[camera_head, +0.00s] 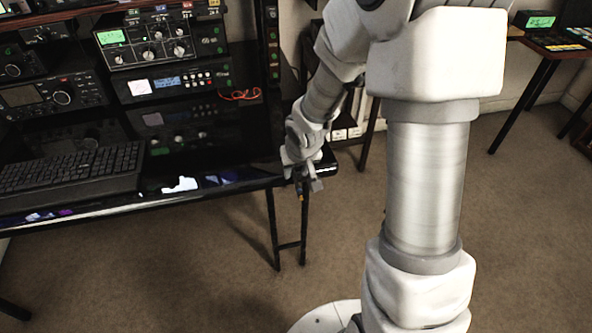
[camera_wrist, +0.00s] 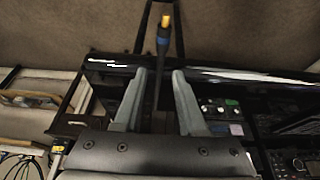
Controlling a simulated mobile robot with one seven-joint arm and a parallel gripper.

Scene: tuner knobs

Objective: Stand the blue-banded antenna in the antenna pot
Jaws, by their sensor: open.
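The blue-banded antenna (camera_wrist: 162,40) is a thin dark rod with a blue band and a yellow tip. In the wrist view it runs from between my fingers out past the desk's edge. In the head view only its yellow end (camera_head: 302,197) shows clearly, just below my gripper (camera_head: 308,181), at the desk's right front corner. My gripper is open in the wrist view (camera_wrist: 157,98), with a gap on each side of the rod. What supports the antenna is hidden. I cannot make out the antenna pot in either view.
The black desk (camera_head: 225,180) carries a keyboard (camera_head: 70,170) and stacked radio units (camera_head: 160,45) at the left. An orange cable (camera_head: 240,95) lies by the rack. Bare carpet (camera_head: 170,270) is in front. Another table with devices (camera_head: 550,42) stands at the far right.

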